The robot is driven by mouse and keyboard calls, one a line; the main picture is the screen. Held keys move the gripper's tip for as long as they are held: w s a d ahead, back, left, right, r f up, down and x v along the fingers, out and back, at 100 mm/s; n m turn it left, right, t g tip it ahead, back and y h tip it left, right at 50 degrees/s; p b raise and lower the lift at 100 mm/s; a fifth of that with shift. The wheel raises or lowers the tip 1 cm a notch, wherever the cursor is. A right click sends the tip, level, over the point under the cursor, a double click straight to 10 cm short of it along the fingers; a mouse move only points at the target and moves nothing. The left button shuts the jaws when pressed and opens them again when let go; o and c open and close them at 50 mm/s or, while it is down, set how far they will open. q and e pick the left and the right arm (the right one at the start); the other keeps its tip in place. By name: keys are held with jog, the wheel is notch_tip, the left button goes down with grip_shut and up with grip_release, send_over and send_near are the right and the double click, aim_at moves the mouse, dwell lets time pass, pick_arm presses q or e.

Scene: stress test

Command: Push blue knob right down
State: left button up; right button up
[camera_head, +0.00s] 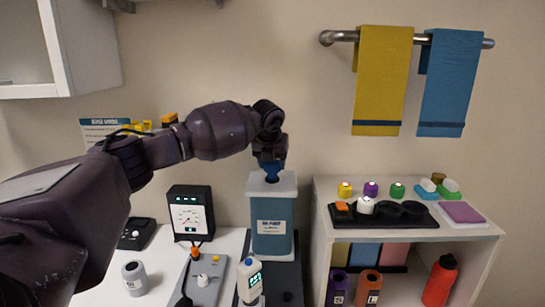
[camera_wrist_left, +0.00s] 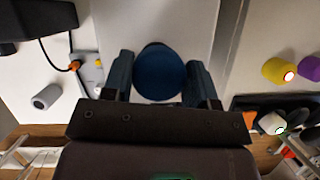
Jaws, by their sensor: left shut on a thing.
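The blue knob (camera_head: 271,172) is on top of the tall blue and white machine (camera_head: 271,226) in the middle of the head view. My left gripper (camera_head: 270,156) points down from above and is shut on the knob, hiding much of it. In the left wrist view the round dark blue knob (camera_wrist_left: 160,72) sits between the two fingers of my left gripper (camera_wrist_left: 160,80), over the machine's pale top. How far down the knob sits is hard to tell. My right gripper is in neither view.
A meter box (camera_head: 190,213) and a grey control panel (camera_head: 204,278) stand left of the machine. A white handheld device with a lit display (camera_head: 249,281) is in front. At right, a shelf (camera_head: 470,236) carries colored knobs and a black tray (camera_head: 385,217). Towels (camera_head: 382,80) hang above.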

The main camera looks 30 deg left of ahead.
pick_arm(q)
jog(key=shift+f, duration=0.3)
jog(key=o, duration=1.3)
jog(key=shift+r, duration=0.1)
jog(key=shift+s+r, duration=0.15)
jog(key=shift+r, duration=0.35)
jog(key=v, duration=0.9)
jog(key=shift+s+r+b, duration=0.2)
jog(key=shift+r+b, duration=0.15)
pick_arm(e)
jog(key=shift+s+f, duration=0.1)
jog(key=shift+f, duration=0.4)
pick_arm(q)
jog(key=shift+d, duration=0.1)
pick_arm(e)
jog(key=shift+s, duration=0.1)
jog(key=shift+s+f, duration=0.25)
